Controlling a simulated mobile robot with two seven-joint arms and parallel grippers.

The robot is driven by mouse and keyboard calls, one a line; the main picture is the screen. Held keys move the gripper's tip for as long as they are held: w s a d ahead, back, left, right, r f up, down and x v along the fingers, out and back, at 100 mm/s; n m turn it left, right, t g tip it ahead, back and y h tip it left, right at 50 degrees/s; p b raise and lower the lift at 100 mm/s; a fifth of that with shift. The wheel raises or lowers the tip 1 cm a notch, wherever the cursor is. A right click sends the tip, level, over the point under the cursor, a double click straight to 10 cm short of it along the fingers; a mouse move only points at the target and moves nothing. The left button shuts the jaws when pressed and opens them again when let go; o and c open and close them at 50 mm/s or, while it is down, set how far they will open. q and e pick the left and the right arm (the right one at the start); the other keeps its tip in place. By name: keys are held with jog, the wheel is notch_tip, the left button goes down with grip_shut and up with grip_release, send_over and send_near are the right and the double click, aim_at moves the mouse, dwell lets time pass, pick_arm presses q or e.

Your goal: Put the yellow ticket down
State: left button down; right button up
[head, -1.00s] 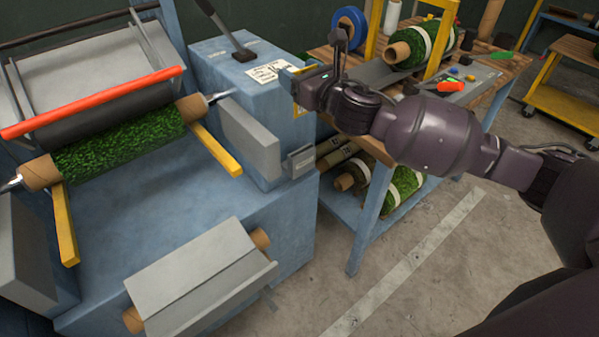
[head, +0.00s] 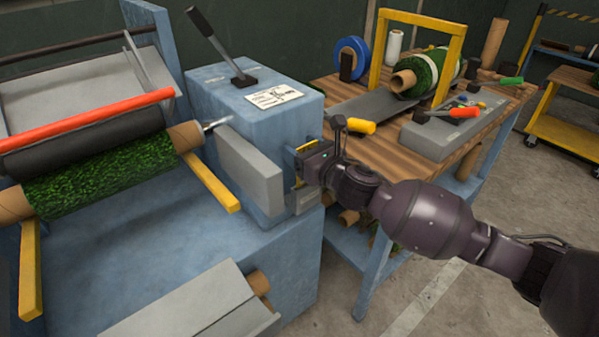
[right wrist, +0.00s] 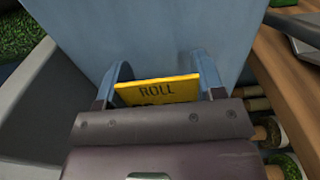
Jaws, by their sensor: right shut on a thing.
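The yellow ticket (head: 306,147) is held in my right gripper (head: 299,163), beside the right end of the blue machine housing (head: 300,115). In the right wrist view the ticket (right wrist: 158,92) shows the word "ROLL" between the two fingers, with the blue housing wall behind it. Its lower part is hidden by the gripper body. A small grey holder (head: 304,199) on the housing sits just below the gripper in the head view. I cannot tell whether the ticket touches it. My left gripper is not in view.
A grey block (head: 248,170) juts from the housing front, left of my gripper. A wooden bench (head: 380,140) stands close on the right, with a turf roll (head: 428,72), a yellow frame (head: 459,45) and a grey control box (head: 440,135). Bare floor (head: 450,300) lies at lower right.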

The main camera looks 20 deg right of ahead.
aim_at(299, 182)
notch_tip(299, 182, down, 2)
notch_tip(299, 182, down, 4)
jog(key=shift+f+b, duration=0.15)
jog(key=shift+b, duration=0.8)
jog(key=shift+r, duration=0.2)
jog(key=o, duration=0.4)
jog(key=shift+f, duration=0.2)
jog(key=o, duration=0.5)
